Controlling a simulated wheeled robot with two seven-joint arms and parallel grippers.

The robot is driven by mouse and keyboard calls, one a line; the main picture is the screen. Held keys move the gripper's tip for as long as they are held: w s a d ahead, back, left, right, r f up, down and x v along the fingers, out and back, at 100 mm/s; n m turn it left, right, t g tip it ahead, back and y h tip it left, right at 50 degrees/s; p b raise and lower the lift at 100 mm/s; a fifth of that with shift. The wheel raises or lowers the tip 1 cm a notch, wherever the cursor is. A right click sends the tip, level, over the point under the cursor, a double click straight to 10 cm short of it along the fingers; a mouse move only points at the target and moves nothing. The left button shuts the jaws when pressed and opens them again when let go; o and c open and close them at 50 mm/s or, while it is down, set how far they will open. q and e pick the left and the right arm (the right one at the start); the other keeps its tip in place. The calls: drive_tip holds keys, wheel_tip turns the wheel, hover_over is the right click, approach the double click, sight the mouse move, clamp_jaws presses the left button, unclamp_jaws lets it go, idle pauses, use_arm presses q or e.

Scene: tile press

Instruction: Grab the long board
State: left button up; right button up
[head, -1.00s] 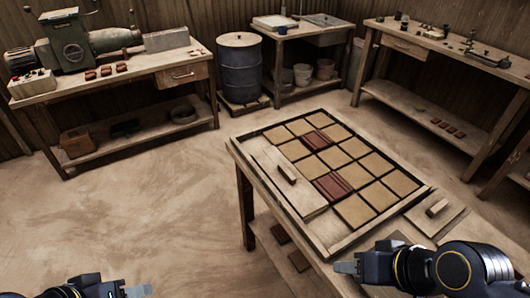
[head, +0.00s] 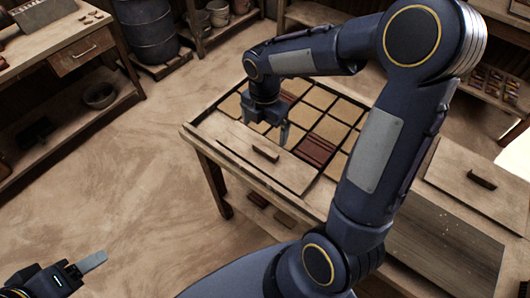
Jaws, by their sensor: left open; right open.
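The long board (head: 236,146) is a pale wooden plank with a dark bar handle (head: 264,153). In the head view it lies flat along the near-left side of the tile tray (head: 332,89). My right gripper (head: 272,130) points down over the board's far side, close to the handle. It is open and holds nothing; one finger shows clearly, and whether it touches the board I cannot tell. My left gripper (head: 92,264) is low at the left, open and empty, away from the table. My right arm hides part of the tray.
The tray holds tan tiles and dark red tiles (head: 317,150). Another board with a handle (head: 465,172) lies at the right of the table. A workbench (head: 55,45) stands at the left and a blue drum (head: 150,35) at the back. The floor at the left is clear.

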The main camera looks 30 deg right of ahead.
sight(265, 149)
drive_tip(key=f, duration=0.4)
drive_tip(key=s+f, duration=0.1)
drive_tip(key=f, duration=0.1)
drive_tip(key=shift+a+f, duration=0.15)
drive_tip(key=shift+f, duration=0.15)
drive_tip(key=shift+w+f, duration=0.1)
drive_tip(key=shift+f, duration=0.35)
drive_tip(key=c, duration=1.2)
